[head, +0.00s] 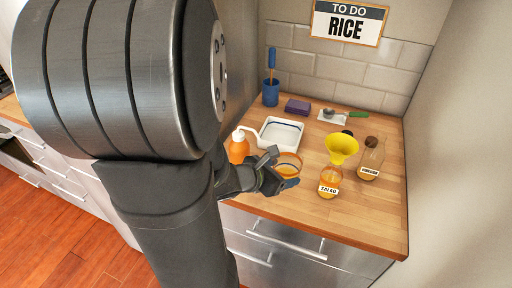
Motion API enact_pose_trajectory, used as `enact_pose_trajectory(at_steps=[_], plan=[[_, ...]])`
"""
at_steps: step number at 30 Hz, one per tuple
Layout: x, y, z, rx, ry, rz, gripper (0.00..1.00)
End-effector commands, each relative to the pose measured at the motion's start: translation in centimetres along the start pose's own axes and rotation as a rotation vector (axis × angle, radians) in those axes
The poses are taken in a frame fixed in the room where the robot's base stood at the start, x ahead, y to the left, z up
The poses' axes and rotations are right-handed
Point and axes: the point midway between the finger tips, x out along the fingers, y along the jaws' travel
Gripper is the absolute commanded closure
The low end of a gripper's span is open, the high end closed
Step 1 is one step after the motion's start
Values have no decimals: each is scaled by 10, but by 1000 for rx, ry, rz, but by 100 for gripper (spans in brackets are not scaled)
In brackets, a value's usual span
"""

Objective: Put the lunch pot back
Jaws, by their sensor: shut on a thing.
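My gripper (279,171) is over the front of the wooden counter, shut on a clear round pot with an orange rim (290,157). The jaws and wrist hide part of this pot, and I cannot tell whether its base touches the counter. A small glass jar with orange contents and a white label (329,182) stands just to the right, apart from the gripper. The label seems to read SALAD. No label shows on the pot in my gripper, so I cannot confirm which is the lunch pot.
A yellow funnel (342,148) and a labelled bottle (370,160) stand at right. An orange pump bottle (239,147) and white tray (281,132) are left and behind. A blue cup (271,92), purple block (298,106) and green-handled tool (357,114) are at the back. A RICE sign (347,24) hangs above.

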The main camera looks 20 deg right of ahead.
Motion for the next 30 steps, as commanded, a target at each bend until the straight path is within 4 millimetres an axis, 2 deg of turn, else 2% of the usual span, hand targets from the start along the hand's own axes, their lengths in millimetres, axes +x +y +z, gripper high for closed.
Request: enact_pose_trajectory(at_steps=[15, 29, 30], plan=[[19, 0, -34, -2, 0, 0, 60], [22, 0, -39, -2, 0, 1, 60], [21, 0, -39, -1, 0, 1, 21]])
